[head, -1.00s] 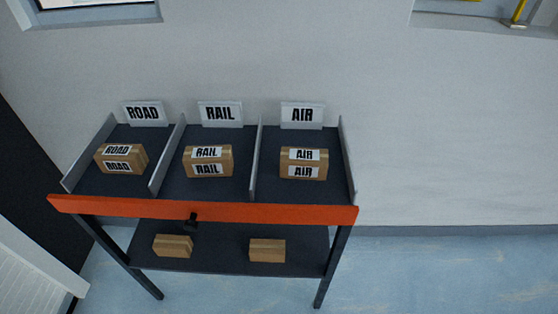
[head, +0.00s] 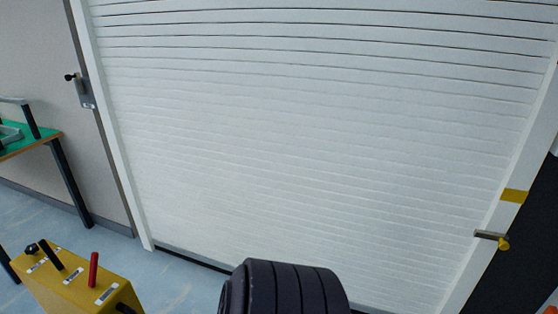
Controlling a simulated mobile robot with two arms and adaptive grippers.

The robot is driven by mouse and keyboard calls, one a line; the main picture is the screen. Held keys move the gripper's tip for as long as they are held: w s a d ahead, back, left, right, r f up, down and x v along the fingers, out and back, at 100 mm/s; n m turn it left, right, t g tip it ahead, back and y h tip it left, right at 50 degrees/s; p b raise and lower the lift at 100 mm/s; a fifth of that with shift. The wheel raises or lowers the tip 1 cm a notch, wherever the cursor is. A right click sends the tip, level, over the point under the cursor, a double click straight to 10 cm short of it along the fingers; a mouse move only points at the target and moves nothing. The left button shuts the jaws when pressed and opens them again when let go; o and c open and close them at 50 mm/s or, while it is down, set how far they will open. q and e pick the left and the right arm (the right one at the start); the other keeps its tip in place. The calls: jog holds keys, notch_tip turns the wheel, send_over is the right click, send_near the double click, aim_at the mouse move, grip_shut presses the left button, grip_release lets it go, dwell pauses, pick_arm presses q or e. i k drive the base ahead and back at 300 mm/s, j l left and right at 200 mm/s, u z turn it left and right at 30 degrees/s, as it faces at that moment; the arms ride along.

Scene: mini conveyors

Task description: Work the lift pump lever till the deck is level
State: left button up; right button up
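A yellow box (head: 62,296) with controls on its top stands at the lower left of the head view, cut off by the bottom edge. It carries a slanted black lever (head: 51,255), an upright red lever (head: 93,270) and a black knob (head: 31,248). White labels (head: 107,295) lie beside them, too small to read. A dark part (head: 126,297) sticks out at the box's right side. I cannot tell which of these is the lift pump lever. No deck that I can identify is in view. Neither of my grippers shows.
A white roller shutter (head: 320,150) fills the middle, closed almost to the floor. A green-topped table (head: 35,142) with dark legs stands at the left. A handle (head: 490,235) juts from the shutter's right frame. Blue floor (head: 185,283) is clear right of the yellow box.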

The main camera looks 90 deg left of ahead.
aim_at(43, 243)
jog(key=u, duration=4.35)
